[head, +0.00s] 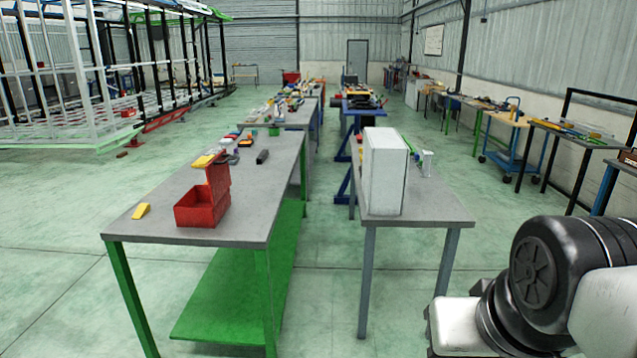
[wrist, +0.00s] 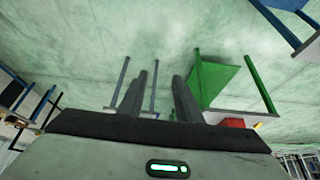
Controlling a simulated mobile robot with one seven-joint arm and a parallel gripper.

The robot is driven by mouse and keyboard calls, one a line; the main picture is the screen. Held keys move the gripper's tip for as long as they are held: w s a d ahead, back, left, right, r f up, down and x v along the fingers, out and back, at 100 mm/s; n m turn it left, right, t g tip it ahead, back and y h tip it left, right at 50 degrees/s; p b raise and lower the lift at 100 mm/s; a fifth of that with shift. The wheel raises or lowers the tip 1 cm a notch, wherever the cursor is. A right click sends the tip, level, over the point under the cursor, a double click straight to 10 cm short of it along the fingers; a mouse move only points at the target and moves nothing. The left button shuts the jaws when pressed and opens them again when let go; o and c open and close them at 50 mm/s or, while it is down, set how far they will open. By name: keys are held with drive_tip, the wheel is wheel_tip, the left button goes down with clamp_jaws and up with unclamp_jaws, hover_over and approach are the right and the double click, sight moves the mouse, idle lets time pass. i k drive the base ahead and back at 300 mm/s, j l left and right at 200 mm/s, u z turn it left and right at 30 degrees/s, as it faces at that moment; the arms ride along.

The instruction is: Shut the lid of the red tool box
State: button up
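The red tool box (head: 197,212) sits near the front of the grey-topped table with green legs (head: 165,228) in the head view. Its lid (head: 219,176) stands up at the far right side, so the box is open. The red box also shows small in the wrist view (wrist: 232,122), partly hidden at the edge of my gripper body. My gripper (wrist: 159,77) shows in the wrist view with its two fingers apart and nothing between them. It is far from the box and touches nothing. In the head view only part of my arm shows at the lower right; the gripper is out of frame.
A yellow wedge-shaped thing (head: 141,211) lies left of the box. Small tools, including a dark one (head: 262,157), lie behind it. A second table holds a tall white box (head: 384,171). A floor gap separates the two tables. The floor in front is clear.

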sight(218, 173)
drive_tip(key=i+u, duration=0.15)
drive_tip(key=u, duration=0.2)
drive_tip(key=i+u, duration=0.1)
drive_tip(key=u, duration=0.25)
drive_tip(key=i+l+u, duration=0.15)
drive_tip(key=u, duration=0.25)
drive_tip(key=i+l+z, duration=0.15)
drive_tip(key=i, duration=0.9)
drive_tip(key=i+l+z, duration=0.15)
drive_tip(key=i, duration=0.9)
drive_tip(key=j, duration=0.1)
